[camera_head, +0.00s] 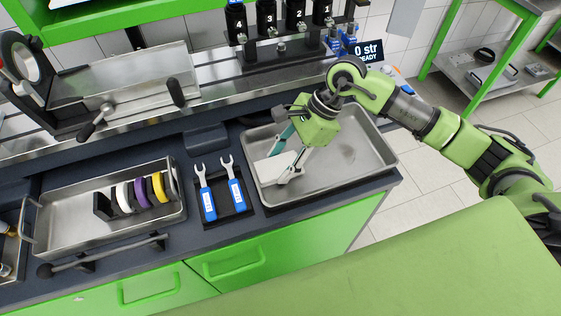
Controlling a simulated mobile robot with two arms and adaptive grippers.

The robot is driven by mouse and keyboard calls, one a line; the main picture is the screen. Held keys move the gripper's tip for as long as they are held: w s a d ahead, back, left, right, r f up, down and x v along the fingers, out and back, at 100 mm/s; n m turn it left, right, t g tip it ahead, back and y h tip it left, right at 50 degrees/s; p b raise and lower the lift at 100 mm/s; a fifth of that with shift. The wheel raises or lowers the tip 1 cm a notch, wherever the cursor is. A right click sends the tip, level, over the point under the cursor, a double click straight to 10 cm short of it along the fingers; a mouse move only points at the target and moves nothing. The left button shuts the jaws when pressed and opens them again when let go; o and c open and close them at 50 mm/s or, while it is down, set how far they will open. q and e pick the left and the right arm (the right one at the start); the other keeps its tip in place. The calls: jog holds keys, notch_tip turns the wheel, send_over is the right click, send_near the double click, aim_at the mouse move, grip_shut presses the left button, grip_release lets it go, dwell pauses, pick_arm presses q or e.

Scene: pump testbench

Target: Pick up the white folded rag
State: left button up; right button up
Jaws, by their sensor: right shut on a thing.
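The white folded rag (272,169) is in the metal tray (350,174) at the right end of the bench. My right gripper (284,173) reaches down into this tray from the right, with its fingers shut on the rag. The fingers cover part of the rag. I cannot tell whether the rag touches the tray floor. My left gripper is not in view.
Two blue wrenches (237,193) lie in a dark holder just left of the tray. Another metal tray (70,222) further left holds white, purple and yellow rings (141,191). A rack with numbered black units (295,18) and a display (369,51) stand behind.

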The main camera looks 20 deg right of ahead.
aim_at(271, 168)
jog(key=shift+r+p, duration=0.35)
jog(key=shift+p, duration=0.1)
jog(key=shift+w+r+b, duration=0.1)
jog(key=shift+r+b, duration=0.1)
jog(key=shift+b, duration=0.15)
jog(key=r, duration=0.1)
jog(key=r+b, duration=0.1)
jog(key=r, duration=0.1)
jog(key=shift+s, duration=0.3)
jog(key=s+d+r+b, duration=0.1)
jog(key=s+r+b, duration=0.2)
jog(key=s+r, duration=0.6)
jog(key=s, duration=0.4)
jog(key=shift+s+r, duration=0.2)
jog(key=shift+s, duration=0.1)
jog(key=shift+d, duration=0.1)
